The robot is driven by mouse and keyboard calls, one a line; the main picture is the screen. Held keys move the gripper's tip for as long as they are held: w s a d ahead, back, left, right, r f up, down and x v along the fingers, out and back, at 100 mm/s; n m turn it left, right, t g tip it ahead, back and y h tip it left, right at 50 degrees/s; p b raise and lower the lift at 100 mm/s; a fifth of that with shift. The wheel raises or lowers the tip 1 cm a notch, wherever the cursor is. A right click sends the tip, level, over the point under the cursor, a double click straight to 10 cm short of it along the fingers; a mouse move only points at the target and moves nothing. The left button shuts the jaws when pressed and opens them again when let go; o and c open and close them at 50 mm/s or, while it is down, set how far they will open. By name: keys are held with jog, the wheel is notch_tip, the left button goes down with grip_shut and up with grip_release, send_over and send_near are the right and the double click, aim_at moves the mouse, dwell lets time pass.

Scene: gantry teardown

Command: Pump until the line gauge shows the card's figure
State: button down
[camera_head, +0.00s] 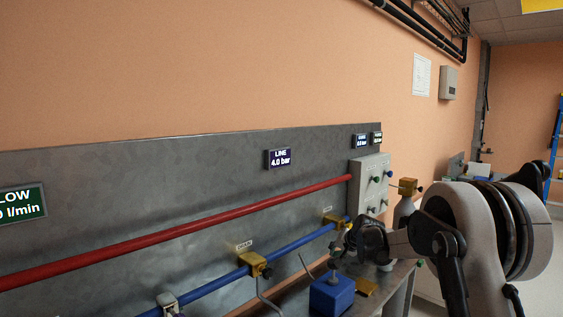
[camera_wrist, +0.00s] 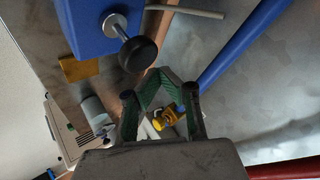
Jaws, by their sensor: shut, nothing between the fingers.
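The line gauge (camera_head: 279,158) on the grey back panel reads 4.0 bar. A blue block (camera_head: 332,295) with an upright stem and knob, seemingly the pump, stands on the bench below the panel. In the wrist view the blue block (camera_wrist: 92,25) is at upper left, and its black round knob (camera_wrist: 138,55) is just left of my fingertips. My gripper (camera_wrist: 160,76) is shut and empty, its green-padded fingers meeting beside the knob; contact cannot be told. A white sheet (camera_head: 421,75) hangs on the wall, possibly the card; its writing is too small to read.
A red pipe (camera_head: 180,232) and a blue pipe (camera_head: 212,285) cross the panel. A yellow valve (camera_head: 255,263) sits on the blue pipe under a small label. A grey control box (camera_head: 370,183) with several knobs is at the panel's right end. A flow display (camera_head: 20,204) is cut off at left.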

jog(key=shift+r, duration=0.1)
jog(key=shift+r+p, duration=1.05)
jog(key=shift+r, duration=1.95)
jog(key=shift+r, duration=0.1)
dwell(0.7)
notch_tip(320, 180, down, 6)
jog(key=shift+r+p, duration=0.15)
jog(key=shift+p, duration=0.7)
jog(key=shift+f, duration=0.35)
jog(key=shift+b, duration=0.3)
dwell(1.1)
jog(key=shift+f+b, duration=0.45)
jog(key=shift+f, duration=0.2)
dwell(0.6)
